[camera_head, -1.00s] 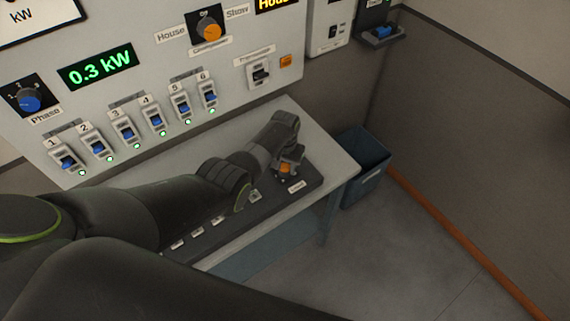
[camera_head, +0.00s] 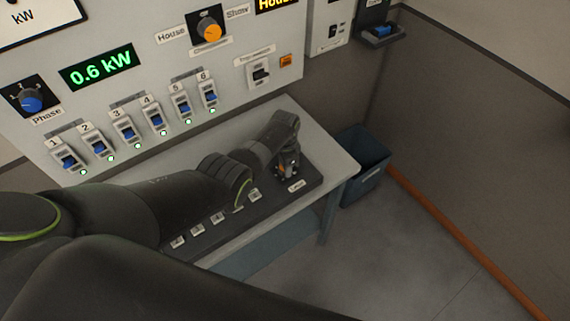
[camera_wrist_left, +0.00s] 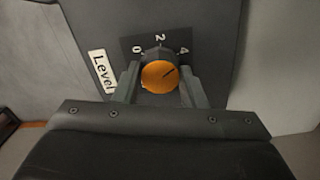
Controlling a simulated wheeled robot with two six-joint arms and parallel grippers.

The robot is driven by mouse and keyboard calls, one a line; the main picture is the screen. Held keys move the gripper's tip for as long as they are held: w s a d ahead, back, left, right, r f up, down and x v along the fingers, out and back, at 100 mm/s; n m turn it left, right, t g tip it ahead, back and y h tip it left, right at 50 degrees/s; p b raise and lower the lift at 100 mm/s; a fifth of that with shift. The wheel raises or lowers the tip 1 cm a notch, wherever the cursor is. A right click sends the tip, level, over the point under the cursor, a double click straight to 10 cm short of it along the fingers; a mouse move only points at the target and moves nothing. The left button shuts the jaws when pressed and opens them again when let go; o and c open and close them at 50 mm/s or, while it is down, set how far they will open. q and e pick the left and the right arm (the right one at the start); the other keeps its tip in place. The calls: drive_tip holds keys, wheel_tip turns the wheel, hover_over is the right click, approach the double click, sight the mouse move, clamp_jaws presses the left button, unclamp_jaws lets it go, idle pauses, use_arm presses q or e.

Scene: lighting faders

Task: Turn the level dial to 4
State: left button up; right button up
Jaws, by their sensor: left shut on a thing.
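The level dial is an orange round knob (camera_wrist_left: 160,74) on a dark plate marked 0, 2 and 4, beside a white "Level" label (camera_wrist_left: 103,71). Its dark pointer line slants up and right in the left wrist view, toward the 4 side. My left gripper (camera_wrist_left: 158,88) is shut on the knob, one finger on each side. In the head view my left gripper (camera_head: 287,165) is at the right end of the desk console (camera_head: 210,235), mostly covering the knob. My right gripper is not in view.
The wall panel (camera_head: 215,65) carries a row of blue-handled switches with lights, a green display (camera_head: 97,68) reading 0.6 kW, a blue Phase knob (camera_head: 31,103) and an orange House/Show knob (camera_head: 211,31). A blue bin (camera_head: 362,185) stands right of the desk (camera_head: 338,180).

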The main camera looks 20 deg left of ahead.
use_arm(q)
drive_tip(key=shift+m, duration=0.5)
drive_tip(key=o, duration=1)
drive_tip(key=shift+r, duration=0.15)
drive_tip(key=shift+r+b, duration=0.45)
drive_tip(key=shift+r, duration=0.75)
wheel_tip(320, 180, up, 15)
drive_tip(key=shift+f+b, duration=0.15)
drive_tip(key=shift+b, duration=0.7)
